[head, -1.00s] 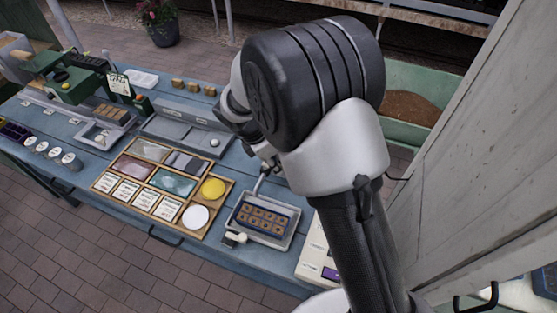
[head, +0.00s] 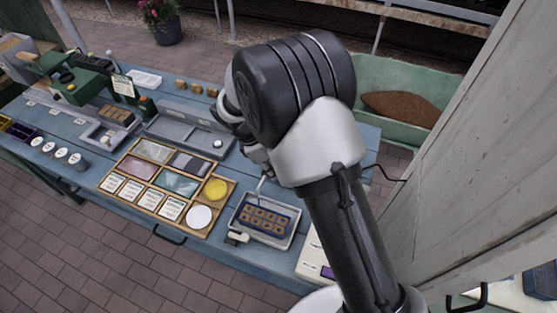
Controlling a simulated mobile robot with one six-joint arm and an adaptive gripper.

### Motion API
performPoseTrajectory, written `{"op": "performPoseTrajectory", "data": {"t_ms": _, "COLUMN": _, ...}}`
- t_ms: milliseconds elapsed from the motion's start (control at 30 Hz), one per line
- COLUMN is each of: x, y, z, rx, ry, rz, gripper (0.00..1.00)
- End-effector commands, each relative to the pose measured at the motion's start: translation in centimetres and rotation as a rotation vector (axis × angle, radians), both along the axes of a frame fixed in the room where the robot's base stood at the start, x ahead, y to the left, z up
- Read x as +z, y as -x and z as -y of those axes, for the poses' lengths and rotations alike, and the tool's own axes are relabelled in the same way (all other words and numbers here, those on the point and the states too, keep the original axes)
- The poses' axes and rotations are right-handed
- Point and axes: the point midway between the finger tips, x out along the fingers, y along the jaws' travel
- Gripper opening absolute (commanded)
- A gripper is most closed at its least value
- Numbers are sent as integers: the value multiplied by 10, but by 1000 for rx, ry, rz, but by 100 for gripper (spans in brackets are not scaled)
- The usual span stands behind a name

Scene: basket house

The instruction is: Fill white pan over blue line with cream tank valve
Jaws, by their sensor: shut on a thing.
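The white pan (head: 236,224) stands on the blue bench at its front edge. Inside it sits a dark blue tray (head: 253,228) with several brown blocks. I cannot make out a blue line or the water level. A thin grey spout (head: 261,186) comes down at the pan's back edge. My gripper (head: 262,168) is just above it, mostly hidden behind my arm. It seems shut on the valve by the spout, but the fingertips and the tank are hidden. A small cream piece (head: 238,237) lies at the pan's front left.
A wooden sectioned tray (head: 137,186) with cards, a yellow disc (head: 216,189) and a white disc (head: 199,216) lies left of the pan. A pale box (head: 313,257) stands to its right. A grey basin (head: 183,135) and green machine (head: 88,85) stand farther back.

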Motion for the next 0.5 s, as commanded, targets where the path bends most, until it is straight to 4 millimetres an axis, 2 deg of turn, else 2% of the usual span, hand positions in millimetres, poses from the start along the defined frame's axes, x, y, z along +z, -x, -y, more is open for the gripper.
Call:
{"op": "performPoseTrajectory", "data": {"t_ms": 200, "x": 2, "y": 4, "z": -6, "rx": -167, "ry": 0, "rz": 0, "gripper": 0}}
{"op": "performPoseTrajectory", "data": {"t_ms": 500, "x": 1, "y": 8, "z": -12, "rx": -326, "ry": 0, "rz": 1, "gripper": 0}}
